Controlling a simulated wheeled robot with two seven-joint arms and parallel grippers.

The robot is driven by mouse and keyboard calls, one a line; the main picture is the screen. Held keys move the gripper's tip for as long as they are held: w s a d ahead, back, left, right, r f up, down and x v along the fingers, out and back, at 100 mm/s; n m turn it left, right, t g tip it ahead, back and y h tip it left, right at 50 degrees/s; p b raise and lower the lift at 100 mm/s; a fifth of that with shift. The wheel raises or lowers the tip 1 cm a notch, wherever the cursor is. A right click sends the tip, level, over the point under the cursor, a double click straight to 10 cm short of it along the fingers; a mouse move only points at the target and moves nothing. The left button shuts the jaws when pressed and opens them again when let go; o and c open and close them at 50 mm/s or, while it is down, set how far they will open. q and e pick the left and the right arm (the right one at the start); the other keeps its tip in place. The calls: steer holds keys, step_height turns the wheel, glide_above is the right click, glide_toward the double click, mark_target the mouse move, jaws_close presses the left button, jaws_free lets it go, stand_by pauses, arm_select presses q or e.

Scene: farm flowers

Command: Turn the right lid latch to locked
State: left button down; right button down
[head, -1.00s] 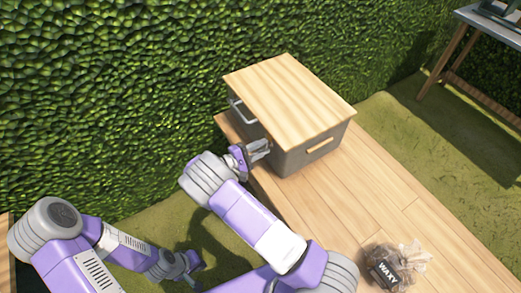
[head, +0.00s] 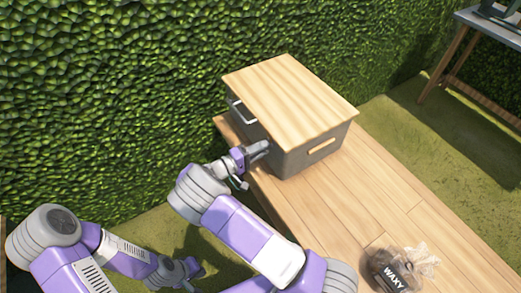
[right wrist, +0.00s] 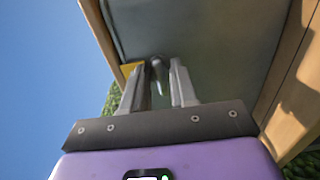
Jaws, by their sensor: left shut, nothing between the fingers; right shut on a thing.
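A grey box (head: 300,158) with a light wooden lid (head: 290,95) stands on a wooden bench. My right gripper (head: 264,148) is at the box's near left side, just below the lid edge. In the right wrist view its two fingers (right wrist: 163,68) are closed around a small dark grey latch (right wrist: 157,64) against the grey wall. The latch is mostly hidden by the gripper in the head view, and I cannot tell its exact angle. My left gripper (head: 188,270) is shut and empty, low at the lower left, away from the box.
A metal handle (head: 240,113) sticks out of the box's left side. The bench (head: 375,190) is clear to the right, up to a bag labelled WAXY (head: 398,270). A hedge wall stands close behind. Another table (head: 470,35) is at the far right.

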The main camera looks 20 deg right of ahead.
stand_by(0.3)
steer(key=c, duration=0.9)
jaws_free()
steer(key=shift+c, duration=0.2)
steer(key=s+a+p, duration=0.1)
steer(key=a, duration=0.6)
steer(key=shift+a+p, duration=0.25)
steer(key=shift+p, duration=0.05)
